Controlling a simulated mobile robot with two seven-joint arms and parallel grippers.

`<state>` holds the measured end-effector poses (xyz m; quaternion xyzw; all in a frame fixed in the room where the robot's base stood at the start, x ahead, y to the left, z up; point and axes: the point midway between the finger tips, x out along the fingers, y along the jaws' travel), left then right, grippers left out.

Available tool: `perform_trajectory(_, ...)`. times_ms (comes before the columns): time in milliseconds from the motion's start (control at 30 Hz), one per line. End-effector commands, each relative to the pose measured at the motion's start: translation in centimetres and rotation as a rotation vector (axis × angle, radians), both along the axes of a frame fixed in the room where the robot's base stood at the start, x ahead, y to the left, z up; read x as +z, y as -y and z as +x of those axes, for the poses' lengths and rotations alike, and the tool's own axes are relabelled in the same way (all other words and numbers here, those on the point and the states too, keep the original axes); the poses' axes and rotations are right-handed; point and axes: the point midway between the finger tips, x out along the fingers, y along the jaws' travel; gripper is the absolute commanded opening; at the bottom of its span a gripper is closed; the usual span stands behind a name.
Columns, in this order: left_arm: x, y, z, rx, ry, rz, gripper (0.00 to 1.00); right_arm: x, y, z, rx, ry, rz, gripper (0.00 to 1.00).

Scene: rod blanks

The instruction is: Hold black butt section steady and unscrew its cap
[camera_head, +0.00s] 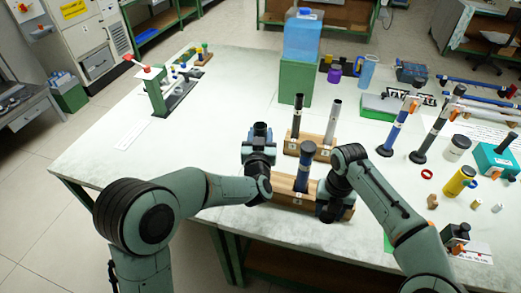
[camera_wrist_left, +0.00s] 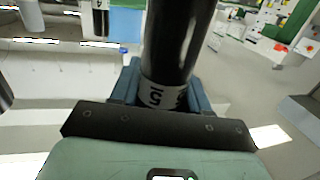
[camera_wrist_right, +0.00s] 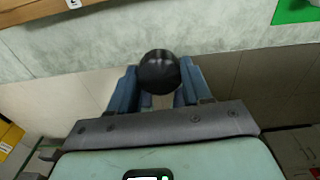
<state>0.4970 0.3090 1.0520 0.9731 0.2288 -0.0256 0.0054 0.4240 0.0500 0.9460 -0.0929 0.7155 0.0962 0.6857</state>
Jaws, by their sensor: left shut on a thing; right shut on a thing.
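The black butt section (camera_wrist_left: 176,42) is a dark tube with a white numbered label, seen large in the left wrist view. My left gripper (camera_head: 260,136) is shut on it near the label. A round black end, which looks like the cap (camera_wrist_right: 158,72), sits between the blue fingers of my right gripper (camera_head: 332,206) in the right wrist view. My right gripper is shut on it.
A front wooden rack (camera_head: 283,190) holds an upright blue rod (camera_head: 304,167). A rear rack (camera_head: 314,145) holds a black rod (camera_head: 298,115) and a grey rod (camera_head: 335,125).

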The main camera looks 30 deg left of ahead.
Motion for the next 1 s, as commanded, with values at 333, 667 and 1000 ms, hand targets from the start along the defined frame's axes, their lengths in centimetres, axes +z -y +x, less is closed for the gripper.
perform_trajectory(333,-3.7,0.0,0.0,0.001,-0.004,0.001,0.00,-0.6,0.0,-0.1,0.000,-0.002,0.000,0.12)
perform_trajectory(667,-4.8,0.0,0.0,0.000,0.003,-0.001,0.00,-0.7,0.0,-0.2,-0.001,-0.002,0.000,0.12)
perform_trajectory(1000,-5.2,0.0,0.0,0.000,0.000,-0.001,0.71,-1.1,0.0,-0.3,-0.001,-0.004,0.000,0.12)
